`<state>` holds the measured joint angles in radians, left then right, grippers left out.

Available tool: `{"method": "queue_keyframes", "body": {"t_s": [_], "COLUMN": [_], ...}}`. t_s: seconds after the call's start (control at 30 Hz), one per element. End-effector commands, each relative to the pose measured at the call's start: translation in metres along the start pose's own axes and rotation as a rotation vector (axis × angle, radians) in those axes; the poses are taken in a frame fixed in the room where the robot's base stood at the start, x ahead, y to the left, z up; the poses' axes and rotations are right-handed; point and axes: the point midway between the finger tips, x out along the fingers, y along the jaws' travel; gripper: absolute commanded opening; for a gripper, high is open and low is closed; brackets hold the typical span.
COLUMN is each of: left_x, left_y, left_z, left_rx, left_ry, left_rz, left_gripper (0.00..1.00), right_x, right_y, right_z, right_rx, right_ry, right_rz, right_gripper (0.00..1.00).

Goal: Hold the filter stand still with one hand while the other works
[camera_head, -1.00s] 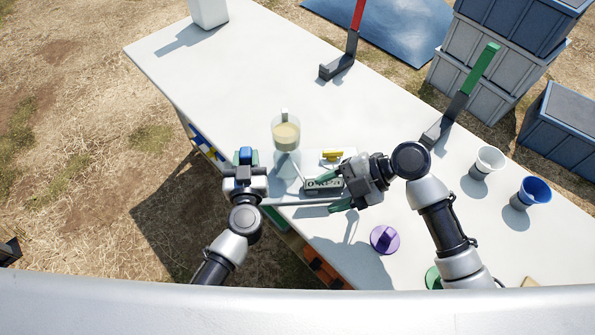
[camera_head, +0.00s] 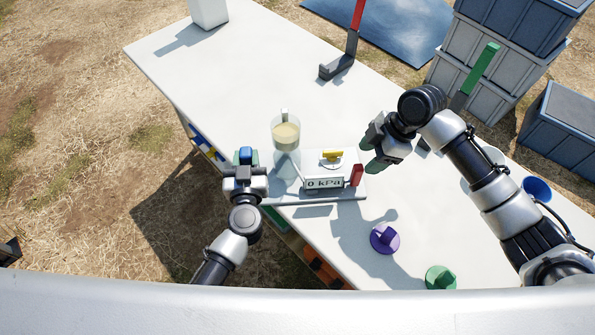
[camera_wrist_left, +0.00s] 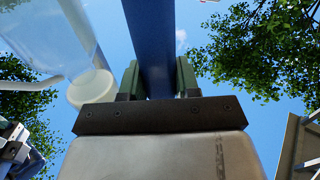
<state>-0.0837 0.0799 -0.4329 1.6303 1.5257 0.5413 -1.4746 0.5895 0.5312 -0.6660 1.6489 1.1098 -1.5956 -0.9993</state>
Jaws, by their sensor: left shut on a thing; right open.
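The filter stand has a grey base plate (camera_head: 345,192) near the table's front-left edge. It carries a clear vessel (camera_head: 286,150) with tan liquid in its upper part, a gauge box (camera_head: 324,183) reading "0 kPa", a yellow knob (camera_head: 332,154) and a red part (camera_head: 357,175) at its right end. My left gripper (camera_head: 246,168) is shut on a blue upright bar (camera_head: 246,154) beside the vessel. The left wrist view shows the blue bar (camera_wrist_left: 155,45) between both fingers and the clear vessel (camera_wrist_left: 55,35) beside them. My right gripper (camera_head: 370,148) is open and empty, right of the stand and apart from it.
A purple knobbed disc (camera_head: 385,238) and a green one (camera_head: 440,278) lie at the front right.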

Motion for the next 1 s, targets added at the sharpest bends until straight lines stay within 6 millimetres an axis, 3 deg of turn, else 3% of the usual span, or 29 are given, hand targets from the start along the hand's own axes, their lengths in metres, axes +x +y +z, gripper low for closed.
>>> {"method": "queue_keyframes", "body": {"t_s": [0.2,0.4,0.83,0.87,1.0], "left_x": [0.0,0.0,0.0,0.0,0.0], "left_y": [0.0,0.0,0.0,0.0,0.0], "left_z": [0.0,0.0,0.0,0.0,0.0], "left_rx": [0.0,0.0,0.0,0.0,0.0], "left_ry": [0.0,0.0,0.0,0.0,0.0], "left_rz": [0.001,0.0,0.0,0.0,0.0], "left_gripper": [0.0,0.0,0.0,0.0,0.0], "right_x": [0.033,0.052,0.06,0.06,0.06], "right_y": [-0.001,-0.001,0.0,0.0,0.0], "right_z": [0.0,-0.001,0.0,0.0,0.0], "right_rx": [-0.001,-0.001,-0.003,-0.003,-0.003], "right_ry": [0.0,0.001,0.0,0.0,0.001], "right_rz": [-0.002,-0.001,0.0,0.0,0.0], "right_gripper": [0.55,0.55,0.55,0.54,0.32]}}
